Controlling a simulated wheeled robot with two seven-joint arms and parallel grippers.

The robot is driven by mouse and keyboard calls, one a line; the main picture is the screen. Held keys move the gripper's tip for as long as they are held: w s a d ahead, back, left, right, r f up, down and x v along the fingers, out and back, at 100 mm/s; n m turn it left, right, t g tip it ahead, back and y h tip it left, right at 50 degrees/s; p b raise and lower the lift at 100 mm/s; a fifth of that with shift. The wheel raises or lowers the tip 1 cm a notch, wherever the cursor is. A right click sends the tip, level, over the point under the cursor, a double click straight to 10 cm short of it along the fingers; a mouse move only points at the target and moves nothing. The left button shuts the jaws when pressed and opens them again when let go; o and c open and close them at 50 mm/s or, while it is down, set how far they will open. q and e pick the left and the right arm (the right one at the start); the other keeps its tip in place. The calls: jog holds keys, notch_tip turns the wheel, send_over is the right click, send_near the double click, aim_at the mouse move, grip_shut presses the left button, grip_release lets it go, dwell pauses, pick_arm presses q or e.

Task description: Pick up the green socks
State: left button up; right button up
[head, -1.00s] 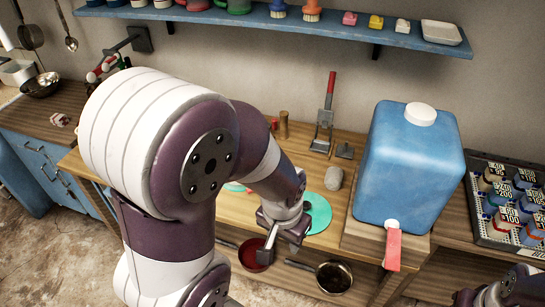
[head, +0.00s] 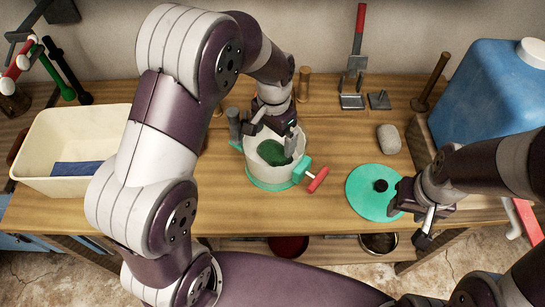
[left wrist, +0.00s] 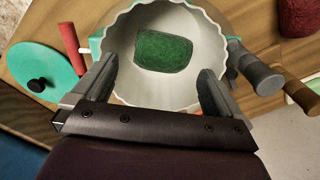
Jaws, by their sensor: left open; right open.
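The green socks (head: 271,152) lie as a rounded green bundle inside a white ribbed tub (head: 262,172) with a teal base, on the wooden table. They also show in the left wrist view (left wrist: 164,50), on the tub's floor. My left gripper (head: 273,134) is over the tub, pointing down, open and empty. In the left wrist view its two fingers (left wrist: 158,70) stand apart over the tub's near part, with the socks beyond them. My right gripper (head: 413,222) is open beside the teal lid (head: 368,203) with its black knob, near the table's front edge.
A red-handled crank (head: 317,180) sticks out from the tub's right side. A cream basin (head: 90,130) with a blue cloth (head: 78,168) stands at the left. A grey stone (head: 389,139) and a blue tank (head: 490,90) are at the right. Bowls sit on the lower shelf.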

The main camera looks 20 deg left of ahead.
aim_at(274, 148)
pick_arm(q)
jog(key=f, duration=0.8)
jog(key=shift+w+f+p, duration=0.35)
jog(key=shift+w+f, duration=0.05)
jog(key=shift+f, duration=0.1)
jog(key=c, duration=0.7)
